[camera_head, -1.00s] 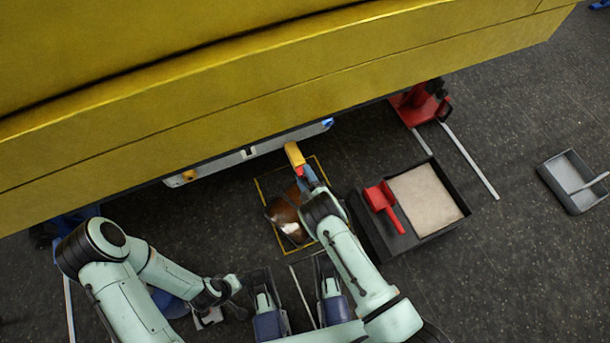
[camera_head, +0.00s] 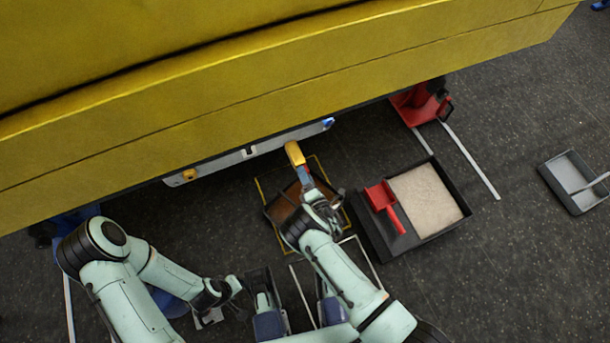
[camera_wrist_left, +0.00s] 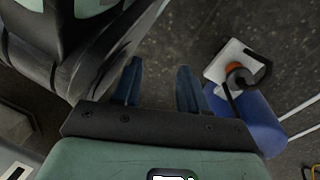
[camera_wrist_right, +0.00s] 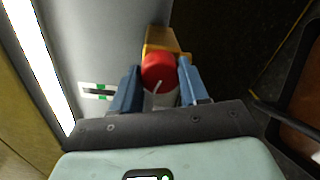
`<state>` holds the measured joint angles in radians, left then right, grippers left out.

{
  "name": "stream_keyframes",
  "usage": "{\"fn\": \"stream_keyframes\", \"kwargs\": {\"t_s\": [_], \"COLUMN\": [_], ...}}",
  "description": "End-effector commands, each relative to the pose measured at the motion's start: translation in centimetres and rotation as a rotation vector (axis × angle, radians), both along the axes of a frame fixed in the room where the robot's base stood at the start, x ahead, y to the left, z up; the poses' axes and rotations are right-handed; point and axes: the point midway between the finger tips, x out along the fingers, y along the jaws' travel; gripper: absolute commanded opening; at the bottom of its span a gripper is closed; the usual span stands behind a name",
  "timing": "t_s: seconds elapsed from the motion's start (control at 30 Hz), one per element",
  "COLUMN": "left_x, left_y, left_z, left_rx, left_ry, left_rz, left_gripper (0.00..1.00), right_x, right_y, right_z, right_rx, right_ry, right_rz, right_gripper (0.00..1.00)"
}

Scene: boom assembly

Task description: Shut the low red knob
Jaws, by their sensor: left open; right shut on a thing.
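The low red knob (camera_wrist_right: 158,70) shows in the right wrist view, round with a white line on its lower part, in front of a yellow-orange block (camera_wrist_right: 165,40). My right gripper (camera_wrist_right: 157,80) is shut on it, one blue finger on each side. In the head view the yellow block (camera_head: 295,153) sticks out below the big yellow boom (camera_head: 270,90), and my right gripper (camera_head: 306,179) reaches up to it. The knob is hidden there by my gripper. My left gripper (camera_wrist_left: 160,68) is open and empty in the left wrist view, away from the knob.
A brown-filled tray (camera_head: 284,208) stands on the floor beneath my right wrist. To its right is a black tray (camera_head: 432,235) of pale material with a red scoop (camera_head: 381,195). A red stand (camera_head: 420,103) and a grey tray (camera_head: 573,182) are farther right.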

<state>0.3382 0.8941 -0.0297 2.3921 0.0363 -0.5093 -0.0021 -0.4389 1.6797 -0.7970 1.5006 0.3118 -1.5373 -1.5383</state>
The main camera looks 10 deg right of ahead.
Motion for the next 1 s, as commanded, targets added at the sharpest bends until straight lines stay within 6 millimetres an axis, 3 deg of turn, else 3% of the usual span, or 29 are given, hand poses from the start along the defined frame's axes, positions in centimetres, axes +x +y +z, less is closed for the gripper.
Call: {"fn": "stream_keyframes", "kwargs": {"t_s": [1.0], "left_x": [-6.1], "left_y": [0.7], "left_z": [-3.6], "left_rx": [-0.013], "left_ry": [0.202], "left_rz": [0.019], "left_gripper": [0.43], "right_x": [0.2], "right_y": [0.2], "right_z": [0.1], "right_rx": [-0.892], "right_ry": [-0.183], "right_rz": [0.001], "right_gripper": [0.14]}}
